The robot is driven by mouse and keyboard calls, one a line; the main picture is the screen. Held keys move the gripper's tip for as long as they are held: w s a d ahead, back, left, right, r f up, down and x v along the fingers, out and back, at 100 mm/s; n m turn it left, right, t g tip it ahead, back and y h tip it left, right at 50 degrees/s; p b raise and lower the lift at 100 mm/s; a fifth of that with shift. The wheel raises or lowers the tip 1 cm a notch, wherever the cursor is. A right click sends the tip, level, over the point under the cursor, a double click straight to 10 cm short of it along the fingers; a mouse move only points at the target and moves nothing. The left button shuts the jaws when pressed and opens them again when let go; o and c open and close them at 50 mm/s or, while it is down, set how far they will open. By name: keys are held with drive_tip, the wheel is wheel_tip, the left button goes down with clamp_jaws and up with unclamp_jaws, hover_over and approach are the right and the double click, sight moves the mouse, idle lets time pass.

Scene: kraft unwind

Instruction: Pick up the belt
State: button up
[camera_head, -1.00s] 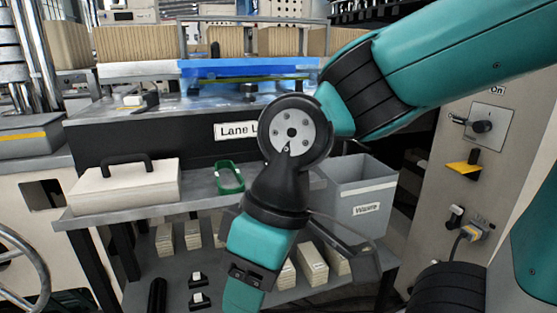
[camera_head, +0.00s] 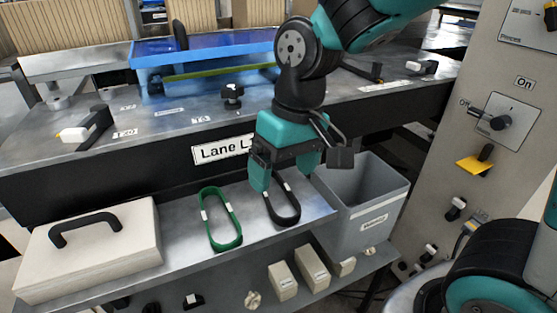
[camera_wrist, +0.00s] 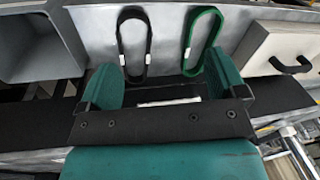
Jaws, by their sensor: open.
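Two looped belts lie on the grey shelf below the lane table. The green belt (camera_head: 207,222) has white marks and lies at the left; it also shows in the wrist view (camera_wrist: 188,43). The black belt (camera_head: 271,208) has white marks and lies to its right; in the wrist view it is at the left (camera_wrist: 121,42). My gripper (camera_head: 285,172) is open and empty, with its fingers pointing down around the back end of the black belt in the head view. In the wrist view both belts lie beyond the fingers (camera_wrist: 163,78). Contact cannot be told.
A grey waste bin (camera_head: 393,197) stands right of the shelf. A cream box with a black handle (camera_head: 146,240) sits on the shelf's left. The lane table's dark front (camera_head: 110,170) rises behind the belts. Small blocks (camera_head: 284,281) stand on the lower shelf.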

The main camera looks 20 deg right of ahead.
drive_tip(key=w+d+r+m+h+p, duration=0.2)
drive_tip(key=w+r+m+p, duration=0.1)
drive_tip(key=w+r+p, duration=0.35)
drive_tip(key=p, duration=0.1)
hover_over(277, 199)
drive_tip(key=shift+m, duration=0.3)
wheel_tip(277, 199, down, 13)
drive_tip(key=shift+d, duration=0.15)
drive_tip(key=shift+f+p, duration=0.6)
drive_tip(key=shift+f, duration=2.1)
drive_tip(key=c, duration=1)
